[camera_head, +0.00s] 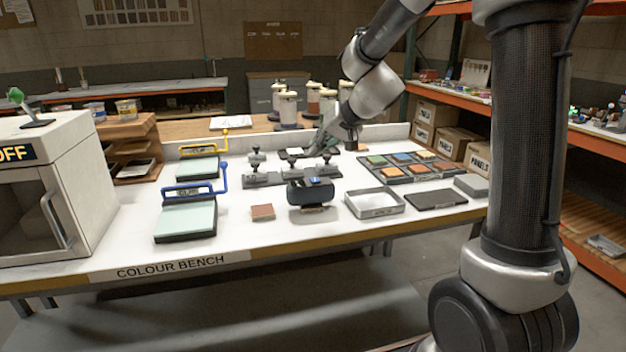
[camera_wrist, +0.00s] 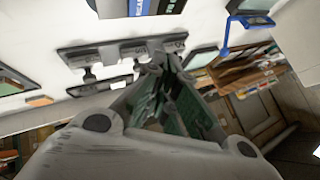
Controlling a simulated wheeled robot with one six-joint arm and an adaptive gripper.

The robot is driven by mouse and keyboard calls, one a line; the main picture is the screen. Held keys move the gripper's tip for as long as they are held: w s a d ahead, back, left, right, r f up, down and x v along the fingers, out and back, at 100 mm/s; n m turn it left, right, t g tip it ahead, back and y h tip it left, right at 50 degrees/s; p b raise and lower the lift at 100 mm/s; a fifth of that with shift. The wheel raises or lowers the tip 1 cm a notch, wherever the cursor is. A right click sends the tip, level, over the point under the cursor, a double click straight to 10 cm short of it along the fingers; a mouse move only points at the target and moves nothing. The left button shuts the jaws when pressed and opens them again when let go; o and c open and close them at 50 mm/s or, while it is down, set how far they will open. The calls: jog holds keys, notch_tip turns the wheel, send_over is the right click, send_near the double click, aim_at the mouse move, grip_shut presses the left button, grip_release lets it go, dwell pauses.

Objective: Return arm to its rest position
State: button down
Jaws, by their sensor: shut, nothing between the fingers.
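My arm reaches over the white colour bench (camera_head: 120,240) in the head view. My gripper (camera_head: 320,140) is at its end, above the back middle of the bench, small and partly hidden against the grey stands there. In the wrist view my gripper (camera_wrist: 160,62) shows close up, its fingers together with nothing between them. Its tips overlap the grey stand base (camera_wrist: 115,52) in that view; I cannot tell how far apart they are.
A white oven-like box (camera_head: 95,190) is at left. Shelves (camera_head: 590,140) rise at right.

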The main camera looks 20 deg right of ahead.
jog(key=shift+s+a, duration=0.1)
jog(key=s+d+f+g+h, duration=0.1)
jog(key=s+d+f+g, duration=0.1)
jog(key=s, duration=0.5)
jog(key=s+d+f+g, duration=0.1)
jog(key=s+d+g, duration=0.1)
jog(key=s, duration=0.4)
jog(key=s+d+r+h, duration=0.1)
jog(key=s+d+r, duration=0.1)
jog(key=s, duration=0.5)
jog(key=s+d+r+n+h, duration=0.1)
jog(key=s+d+r+h, duration=0.1)
jog(key=s+d, duration=0.2)
jog(key=s+d+r+t+h, duration=0.1)
jog(key=s+d, duration=0.3)
jog(key=s, duration=0.6)
jog(key=shift+s+r+n, duration=0.25)
jog(key=shift+r+n, duration=0.15)
jog(key=shift+r, duration=0.25)
jog(key=shift+d, duration=0.1)
